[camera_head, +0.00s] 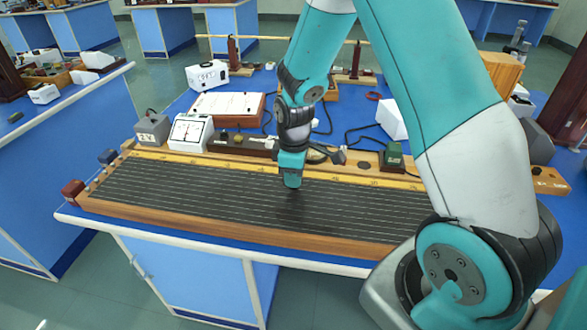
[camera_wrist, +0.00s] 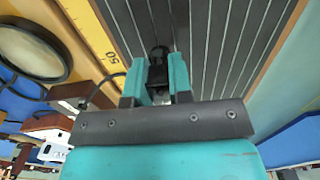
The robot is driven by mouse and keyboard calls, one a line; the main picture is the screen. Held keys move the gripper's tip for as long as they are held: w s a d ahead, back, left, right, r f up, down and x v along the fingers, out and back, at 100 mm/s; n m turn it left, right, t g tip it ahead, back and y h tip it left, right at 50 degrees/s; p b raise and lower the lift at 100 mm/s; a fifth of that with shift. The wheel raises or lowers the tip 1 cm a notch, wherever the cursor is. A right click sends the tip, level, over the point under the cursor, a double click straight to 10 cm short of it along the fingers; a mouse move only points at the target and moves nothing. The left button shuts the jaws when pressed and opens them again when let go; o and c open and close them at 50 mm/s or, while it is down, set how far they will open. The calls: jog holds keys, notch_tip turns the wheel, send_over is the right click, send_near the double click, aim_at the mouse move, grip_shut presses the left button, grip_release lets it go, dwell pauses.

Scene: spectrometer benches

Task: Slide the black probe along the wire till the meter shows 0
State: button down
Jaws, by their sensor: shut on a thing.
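My gripper (camera_head: 291,178) is over the long dark wire board (camera_head: 180,197), around its middle. In the wrist view my gripper (camera_wrist: 157,88) is shut on the black probe (camera_wrist: 158,56), whose tip is at the board's face among several pale, parallel wires. I cannot tell for sure whether the tip touches a wire. The figure 50 (camera_wrist: 110,56) on the yellow scale shows beside the probe. The white meter (camera_head: 190,132) stands behind the board to the left. Its needle looks near the middle of the dial, but its exact reading is too small to tell.
A grey 2 V box (camera_head: 152,128) stands left of the meter, and a dark box with knobs (camera_head: 240,143) right of it. A magnifier (camera_wrist: 32,50) lies by the scale. A green-topped block (camera_head: 392,155) stands behind the board. Red and dark blocks flank its left end.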

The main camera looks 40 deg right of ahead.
aim_at(312, 191)
jog(key=shift+f+b, duration=0.45)
jog(key=shift+f, duration=0.1)
jog(key=shift+s+d+r, duration=0.1)
jog(key=shift+s+d, duration=1.45)
jog(key=shift+d, duration=0.05)
jog(key=shift+s+f, duration=0.2)
jog(key=shift+f, duration=0.1)
dwell(2.7)
jog(key=c, duration=0.9)
grip_release()
jog(key=shift+c, duration=0.2)
jog(key=shift+w, duration=0.1)
jog(key=shift+r, duration=0.1)
